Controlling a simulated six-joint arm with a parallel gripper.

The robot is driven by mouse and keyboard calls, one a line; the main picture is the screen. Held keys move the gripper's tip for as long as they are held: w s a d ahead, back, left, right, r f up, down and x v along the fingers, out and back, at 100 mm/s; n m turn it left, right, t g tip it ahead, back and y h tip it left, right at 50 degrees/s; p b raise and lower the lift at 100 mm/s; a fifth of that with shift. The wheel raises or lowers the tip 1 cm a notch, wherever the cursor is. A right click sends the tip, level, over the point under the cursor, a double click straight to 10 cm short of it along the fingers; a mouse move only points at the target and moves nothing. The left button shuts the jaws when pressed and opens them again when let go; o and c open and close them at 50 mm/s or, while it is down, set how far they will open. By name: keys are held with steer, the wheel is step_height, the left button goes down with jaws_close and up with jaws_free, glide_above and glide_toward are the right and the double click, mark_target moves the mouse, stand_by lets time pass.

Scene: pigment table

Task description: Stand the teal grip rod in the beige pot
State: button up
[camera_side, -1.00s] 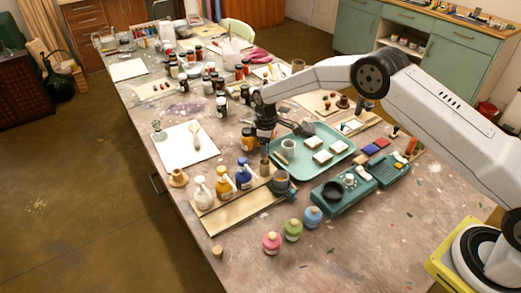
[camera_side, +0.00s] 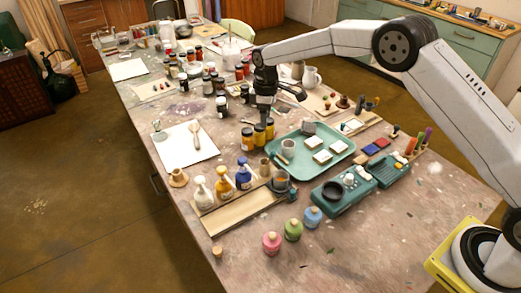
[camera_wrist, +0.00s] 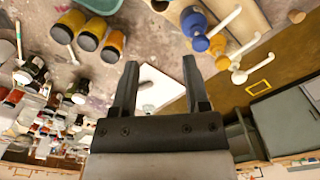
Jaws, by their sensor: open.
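My gripper (camera_side: 265,120) hangs just behind the amber jars, pointing down. In the wrist view its two fingers (camera_wrist: 160,66) are apart with nothing between them. I cannot tell for sure which thing is the teal grip rod.
Amber jars (camera_side: 247,139) stand close to my gripper, and also show in the wrist view (camera_wrist: 92,30). Pump bottles (camera_side: 243,174) stand in front. White paper (camera_side: 180,148) holds a spoon. The front right tabletop is mostly clear.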

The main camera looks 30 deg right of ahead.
steer(key=shift+r, duration=0.6)
steer(key=s+d+m+t, duration=0.1)
steer(key=s+d+m, duration=0.1)
steer(key=s, duration=0.8)
steer(key=s+d+r+m, duration=0.1)
steer(key=s+m, duration=0.3)
steer(key=s, duration=0.7)
steer(key=s+d+m+t, duration=0.1)
steer(key=s+d+m, duration=0.2)
steer(key=s, duration=0.7)
steer(key=shift+s+r+t, duration=0.2)
steer(key=shift+r+t, duration=0.1)
steer(key=shift+r, duration=0.05)
